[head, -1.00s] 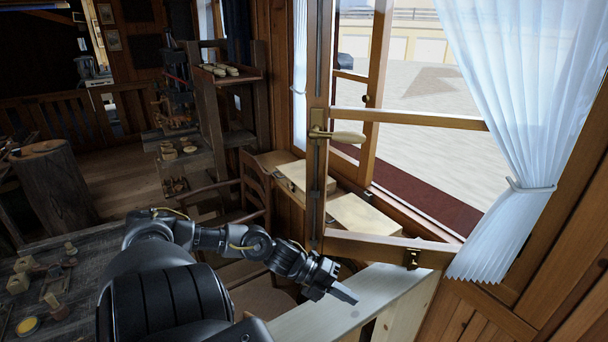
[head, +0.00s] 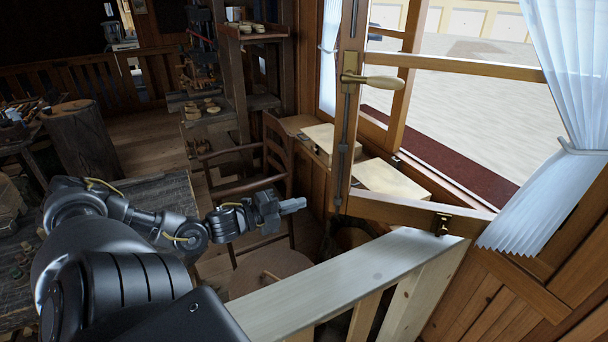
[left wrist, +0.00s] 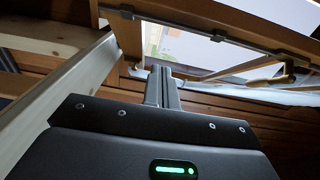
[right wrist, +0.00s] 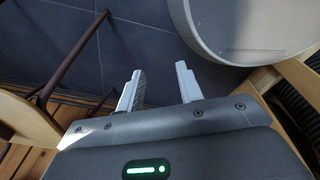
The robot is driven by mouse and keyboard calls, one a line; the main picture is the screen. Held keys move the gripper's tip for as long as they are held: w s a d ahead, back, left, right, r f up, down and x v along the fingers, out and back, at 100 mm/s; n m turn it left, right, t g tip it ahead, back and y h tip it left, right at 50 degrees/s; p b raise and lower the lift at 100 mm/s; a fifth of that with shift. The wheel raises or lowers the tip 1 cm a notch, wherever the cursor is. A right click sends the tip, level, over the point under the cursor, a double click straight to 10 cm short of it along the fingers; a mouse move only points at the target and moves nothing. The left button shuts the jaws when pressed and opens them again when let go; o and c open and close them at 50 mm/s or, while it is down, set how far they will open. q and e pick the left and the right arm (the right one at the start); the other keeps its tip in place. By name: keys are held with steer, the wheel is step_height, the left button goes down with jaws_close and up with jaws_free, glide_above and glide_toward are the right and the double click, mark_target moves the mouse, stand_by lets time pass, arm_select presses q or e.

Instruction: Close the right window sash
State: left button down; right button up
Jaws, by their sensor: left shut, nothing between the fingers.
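The right window sash (head: 411,212) is a wooden frame that stands swung inward into the room, open. A brass lever handle (head: 374,83) sits on its upright stile. The white curtain (head: 570,110) hangs on its right. My left gripper (head: 293,205) is shut and empty, left of the stile's lower end and apart from it in the head view. In the left wrist view its fingers (left wrist: 162,72) are together, with wooden window framing (left wrist: 205,25) above. My right gripper (right wrist: 160,75) is open and empty in the right wrist view, over a dark tiled floor; it is out of the head view.
A pale wooden bench-like piece (head: 350,270) runs below the sash. A wooden chair (head: 275,150) and a round seat (head: 270,275) stand near my left arm. Boxes (head: 390,178) lie by the sill. A round grey-white object (right wrist: 250,25) is near my right gripper.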

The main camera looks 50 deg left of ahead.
arm_select(q)
steer(key=a+y, duration=0.1)
glide_toward(339, 180)
steer(key=w+d, duration=0.3)
steer(key=d, duration=0.1)
steer(key=shift+w+a+n+p, duration=0.3)
steer(key=shift+w+a+p, duration=0.85)
steer(key=shift+w+a, duration=0.15)
arm_select(e)
steer(key=shift+s+a+r+g, duration=0.2)
steer(key=shift+s+r, duration=0.25)
steer(key=shift+s, duration=0.2)
steer(key=shift+s+a+r+g, duration=0.1)
steer(key=shift+s+a+r, duration=0.05)
steer(key=shift+s+r, duration=0.4)
steer(key=shift+s+f, duration=0.1)
steer(key=shift+f, duration=0.05)
